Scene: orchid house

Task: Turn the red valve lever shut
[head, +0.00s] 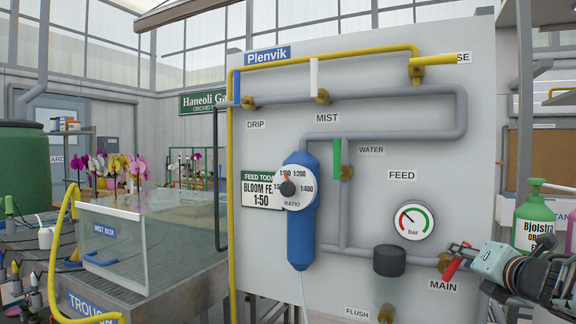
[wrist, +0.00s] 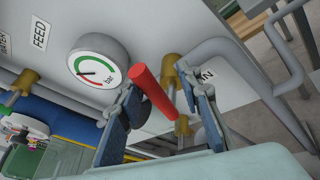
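The red valve lever (head: 453,268) is on the brass valve (head: 444,261) above the MAIN label, at the panel's lower right. It slants down to the left in the head view. In the wrist view the red lever (wrist: 153,92) stands out toward the camera, with brass fittings (wrist: 171,66) behind it. My gripper (head: 462,254) is at the lever from the right. In the wrist view my gripper (wrist: 160,84) is open, with one finger on each side of the lever. I see a gap on the right; contact on the left is unclear.
A pressure gauge (head: 413,222) is above the lever, and a dark-capped filter (head: 389,261) is to its left. Grey pipe (head: 420,262) runs into the valve. A green spray bottle (head: 534,220) stands to the right, behind my arm. Other valves have blue, white, green and yellow levers.

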